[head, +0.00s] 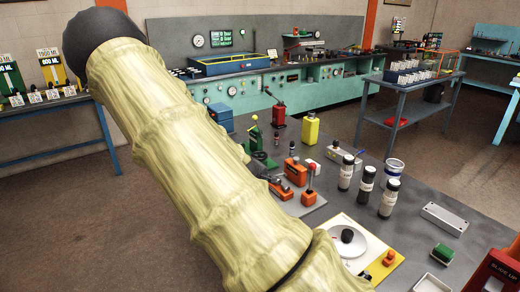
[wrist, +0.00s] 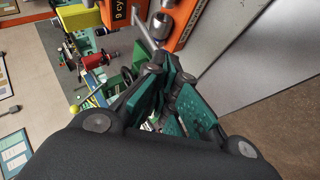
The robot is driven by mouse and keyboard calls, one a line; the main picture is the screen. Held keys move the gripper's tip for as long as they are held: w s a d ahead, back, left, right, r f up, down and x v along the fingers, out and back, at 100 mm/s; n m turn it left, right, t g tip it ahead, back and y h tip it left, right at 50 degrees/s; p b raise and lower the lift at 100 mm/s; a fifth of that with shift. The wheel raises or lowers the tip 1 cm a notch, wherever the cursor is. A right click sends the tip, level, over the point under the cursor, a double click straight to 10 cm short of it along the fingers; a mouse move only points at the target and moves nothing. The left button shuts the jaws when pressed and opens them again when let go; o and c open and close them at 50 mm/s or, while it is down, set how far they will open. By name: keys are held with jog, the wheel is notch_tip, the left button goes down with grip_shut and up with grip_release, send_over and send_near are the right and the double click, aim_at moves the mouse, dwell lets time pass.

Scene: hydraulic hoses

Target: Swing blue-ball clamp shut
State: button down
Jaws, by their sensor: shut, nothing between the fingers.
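In the wrist view my gripper (wrist: 158,72) is shut, its dark links and teal pads closed together with nothing between them. Its tips are close to an orange block (wrist: 178,38) with a grey metal rod beside it. I cannot make out a blue ball on any clamp. In the head view my sleeved arm hides my gripper and part of the bench. Beside the arm, orange clamp-like devices (head: 296,172) stand on the bench, and a green device (head: 257,142) stands farther back. I cannot tell which one is the blue-ball clamp.
The grey bench (head: 400,215) carries several dark bottles (head: 366,184), a white-and-blue tub (head: 393,170), a yellow-edged board (head: 375,245) and a grey metal box (head: 445,218).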

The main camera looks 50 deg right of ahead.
jog(key=shift+d+r, duration=0.15)
jog(key=v, duration=1.3)
jog(key=shift+s+a, duration=0.2)
jog(key=shift+a, duration=0.05)
dwell(0.5)
dwell(0.5)
